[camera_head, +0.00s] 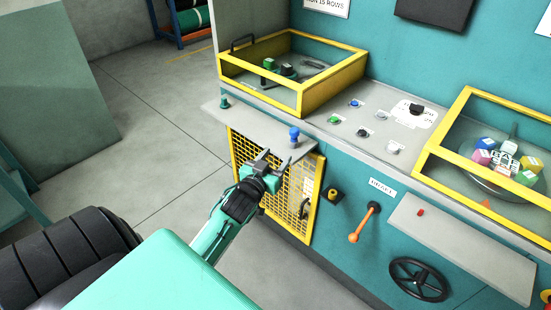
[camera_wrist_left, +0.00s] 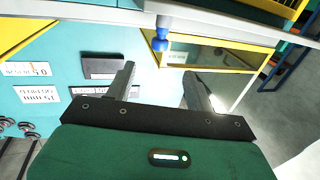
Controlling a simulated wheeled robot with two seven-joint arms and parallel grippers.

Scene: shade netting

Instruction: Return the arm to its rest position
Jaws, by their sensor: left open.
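My left gripper (camera_head: 273,162) is open and empty in the head view. It is in front of the yellow mesh guard, just below and left of a blue knob (camera_head: 294,134) on the grey ledge. In the left wrist view the two fingers (camera_wrist_left: 158,88) stand apart with nothing between them, and the blue knob (camera_wrist_left: 160,40) shows beyond them. The fingers look apart from the knob. My right gripper is in neither view.
A teal machine (camera_head: 345,165) fills the right side. It carries a yellow-framed box (camera_head: 308,98), a yellow mesh guard (camera_head: 240,148), an orange-handled lever (camera_head: 364,222) and a black handwheel (camera_head: 418,280). Grey floor (camera_head: 150,130) is open to the left.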

